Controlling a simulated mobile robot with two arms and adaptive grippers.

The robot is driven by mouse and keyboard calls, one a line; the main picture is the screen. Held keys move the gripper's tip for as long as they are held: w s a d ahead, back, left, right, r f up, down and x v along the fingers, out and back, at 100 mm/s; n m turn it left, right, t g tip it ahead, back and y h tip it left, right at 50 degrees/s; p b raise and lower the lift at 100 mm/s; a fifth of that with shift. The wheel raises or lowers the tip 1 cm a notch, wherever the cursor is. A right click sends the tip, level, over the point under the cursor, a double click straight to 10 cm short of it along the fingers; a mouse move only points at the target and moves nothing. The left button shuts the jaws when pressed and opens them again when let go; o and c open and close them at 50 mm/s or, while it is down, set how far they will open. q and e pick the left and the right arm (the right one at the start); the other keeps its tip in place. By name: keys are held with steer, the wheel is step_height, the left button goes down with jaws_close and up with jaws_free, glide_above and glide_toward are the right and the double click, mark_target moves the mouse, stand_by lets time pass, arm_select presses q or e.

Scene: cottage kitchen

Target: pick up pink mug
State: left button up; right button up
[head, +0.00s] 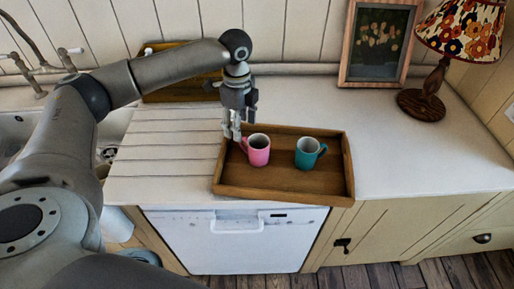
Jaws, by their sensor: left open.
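The pink mug (259,151) stands upright in the left part of a wooden tray (285,193) on the white counter. Its handle points left, toward my gripper. A teal mug (307,152) stands upright to its right in the same tray, with its handle to the right. My left gripper (235,134) points down, open and empty, just left of the pink mug above the tray's left side. I cannot tell whether a fingertip touches the pink mug's handle. My right gripper is not in view.
A framed flower picture (379,42) and a lamp with a patterned shade (462,30) stand at the back right. A second wooden tray (170,94) lies behind my left arm. The sink (15,135) and tap are at the left. The counter right of the tray is clear.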

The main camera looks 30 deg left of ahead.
mark_target(244, 139)
arm_select(q)
steer(key=shift+f, duration=0.4)
steer(key=shift+w+d+f, duration=0.1)
steer(key=shift+w+f, duration=0.05)
steer(key=shift+f, duration=0.15)
steer(key=f+p, duration=0.1)
steer(key=f, duration=0.1)
steer(key=f+p, duration=0.1)
steer(key=f, duration=0.1)
steer(key=shift+d+f, duration=0.2)
steer(key=shift+f, duration=0.25)
steer(key=shift+w, duration=0.1)
steer(key=c, duration=1.1)
jaws_close()
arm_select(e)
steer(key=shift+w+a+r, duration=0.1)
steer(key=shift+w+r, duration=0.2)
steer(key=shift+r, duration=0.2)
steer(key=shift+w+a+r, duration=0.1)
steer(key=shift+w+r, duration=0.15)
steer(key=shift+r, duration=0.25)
